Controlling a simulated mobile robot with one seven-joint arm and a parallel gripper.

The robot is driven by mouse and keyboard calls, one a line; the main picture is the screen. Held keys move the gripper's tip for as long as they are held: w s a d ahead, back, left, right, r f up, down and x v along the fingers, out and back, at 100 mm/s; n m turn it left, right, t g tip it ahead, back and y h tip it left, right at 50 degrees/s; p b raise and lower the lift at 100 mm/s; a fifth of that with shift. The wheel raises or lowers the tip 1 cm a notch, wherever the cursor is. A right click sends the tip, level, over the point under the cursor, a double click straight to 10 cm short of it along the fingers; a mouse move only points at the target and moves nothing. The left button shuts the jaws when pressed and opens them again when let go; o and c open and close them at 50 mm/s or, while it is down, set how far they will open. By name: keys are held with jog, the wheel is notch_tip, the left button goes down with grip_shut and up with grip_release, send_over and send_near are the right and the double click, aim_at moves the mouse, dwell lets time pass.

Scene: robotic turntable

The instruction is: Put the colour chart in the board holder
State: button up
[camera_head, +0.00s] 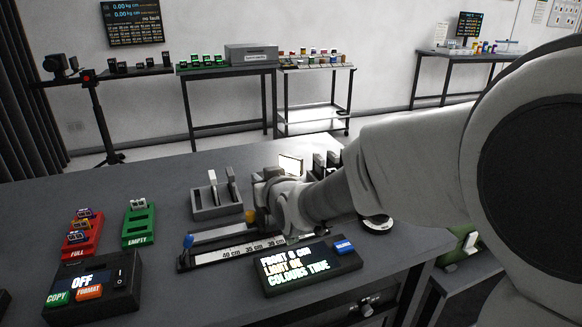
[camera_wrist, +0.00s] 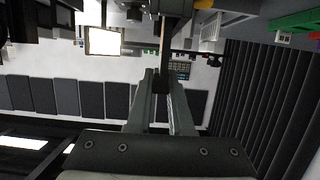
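My gripper (camera_wrist: 163,82) reaches to the turntable area. In the head view my arm and wrist hide the fingertips. In the wrist view its two grey fingers come close together by a thin, dark and tan upright piece (camera_wrist: 165,45) seen edge-on. I cannot tell whether they hold it or whether it is the colour chart. A grey slotted rack (camera_head: 216,209) with a pale board (camera_head: 231,182) and a grey board (camera_head: 213,187) stands left of my wrist. I cannot make out a colour chart face or the board holder.
A scale rail (camera_head: 240,251) with a blue knob (camera_head: 188,241) lies in front of my wrist, and a display box (camera_head: 312,265) is nearer. Red (camera_head: 82,236) and green (camera_head: 139,226) trays and a control box (camera_head: 92,288) stand left. A lit panel (camera_head: 291,165) is behind my wrist.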

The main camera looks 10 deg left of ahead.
jog(key=o, duration=0.5)
jog(key=p+v, duration=0.1)
jog(key=v, duration=1.6)
jog(key=shift+r, duration=0.2)
jog(key=shift+s+d, duration=0.15)
jog(key=shift+d, duration=0.1)
jog(key=s+d+f+m+g+h, duration=0.25)
jog(key=d+h, duration=0.25)
jog(key=d, duration=0.7)
jog(key=s+d+f+m+g+h, duration=0.1)
jog(key=s+d+m+g+h, duration=0.3)
jog(key=s+d, duration=0.7)
notch_tip(320, 180, up, 16)
jog(key=y+p, duration=0.1)
jog(key=p, duration=1.6)
jog(key=shift+w+a, duration=0.2)
jog(key=shift+w, duration=0.25)
